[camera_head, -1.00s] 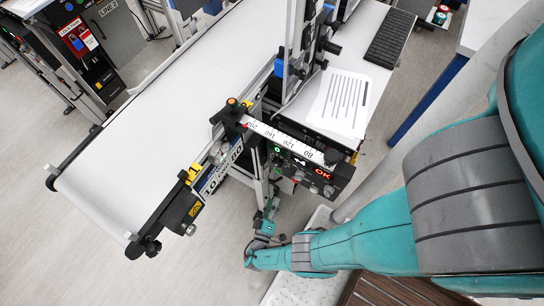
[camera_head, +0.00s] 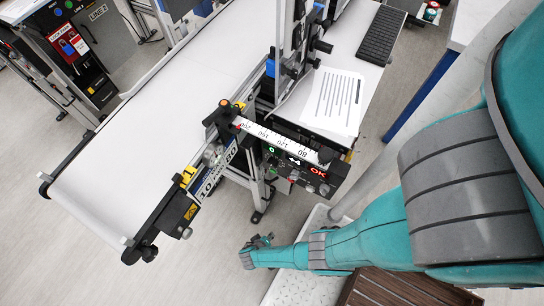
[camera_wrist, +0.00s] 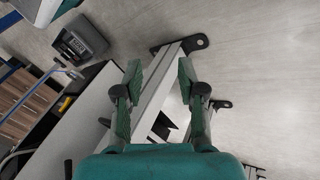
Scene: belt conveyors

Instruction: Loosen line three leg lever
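My gripper (camera_head: 258,241) is low beside the conveyor frame, below and left of the control panel in the head view. In the wrist view my gripper (camera_wrist: 160,78) is open, with its two green fingers apart and nothing seen held between them. A grey support leg (camera_wrist: 158,92) with a dark foot runs between and behind the fingers. Whether they touch it cannot be told. The near conveyor (camera_head: 130,130) has a leg foot (camera_head: 258,214) just above my gripper in the head view. I cannot make out the leg lever or a line three label.
A control panel (camera_head: 300,168) with a green and red display hangs on the conveyor side. A paper sheet (camera_head: 334,100) and keyboard (camera_head: 380,35) lie at the right. A cabinet marked LINE 2 (camera_head: 97,12) stands at upper left. Floor left of my gripper is clear.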

